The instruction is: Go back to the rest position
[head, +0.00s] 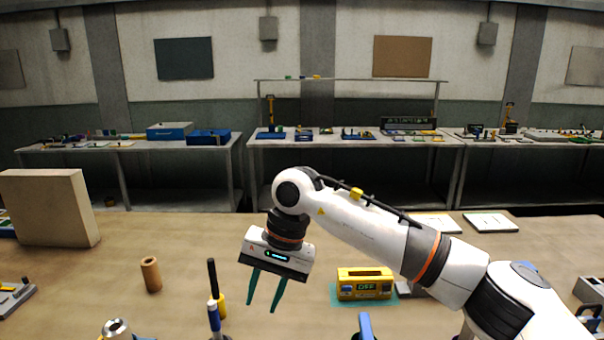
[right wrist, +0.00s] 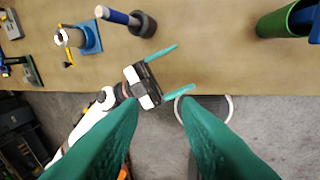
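My right gripper (head: 262,306) hangs over the middle of the workbench (head: 200,240) in the head view, its teal fingers apart and pointing down. Nothing is between them. In the right wrist view my right gripper (right wrist: 159,103) shows its two large teal fingers spread with no object held. My left gripper (right wrist: 184,68) shows in the right wrist view near the bench edge, its two teal fingers apart and empty. The left arm is not in the head view.
A yellow case (head: 364,283) sits right of my right gripper. A cardboard tube (head: 151,274) and a black-handled tool (head: 213,278) stand to its left. A tan block (head: 47,208) stands far left. A green cup (right wrist: 288,20) shows in the wrist view.

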